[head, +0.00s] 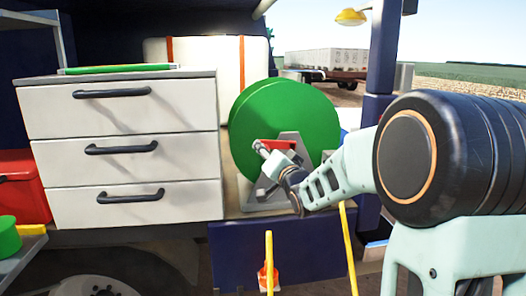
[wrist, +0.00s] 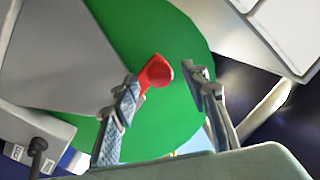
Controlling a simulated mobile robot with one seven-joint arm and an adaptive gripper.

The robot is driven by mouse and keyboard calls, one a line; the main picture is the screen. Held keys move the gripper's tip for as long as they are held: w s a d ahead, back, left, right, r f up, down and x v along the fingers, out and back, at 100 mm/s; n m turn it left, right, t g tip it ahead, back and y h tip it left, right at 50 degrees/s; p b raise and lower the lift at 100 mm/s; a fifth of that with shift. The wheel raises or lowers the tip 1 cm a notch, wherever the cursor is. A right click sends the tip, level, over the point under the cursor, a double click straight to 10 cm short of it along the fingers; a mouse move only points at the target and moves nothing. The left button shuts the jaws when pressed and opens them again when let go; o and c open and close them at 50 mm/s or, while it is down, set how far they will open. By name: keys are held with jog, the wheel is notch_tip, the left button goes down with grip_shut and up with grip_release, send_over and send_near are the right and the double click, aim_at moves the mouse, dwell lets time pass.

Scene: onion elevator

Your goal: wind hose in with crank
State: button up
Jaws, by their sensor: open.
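A large green hose reel (head: 262,105) stands upright on the vehicle's deck, on a grey bracket (head: 258,196). Its crank has a red arm (head: 288,145) and a small grey handle (head: 262,149) pointing to the left. My gripper (head: 281,168) is in front of the reel, close to the crank, and hides part of the bracket. In the wrist view my gripper (wrist: 161,75) has its fingers apart, with the rounded red crank end (wrist: 155,73) between the tips, nearer the left finger. Contact cannot be told. No hose is clearly visible on the reel (wrist: 165,28).
A white drawer cabinet (head: 125,128) stands left of the reel. A white tank (head: 200,58) with orange straps is behind. Yellow bars (head: 268,250) rise below the deck. A red box (head: 20,190) is at the far left. A dark post (head: 380,50) is right of the reel.

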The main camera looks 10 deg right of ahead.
jog(key=shift+w+a, duration=0.2)
jog(key=shift+w, duration=1.1)
grip_shut()
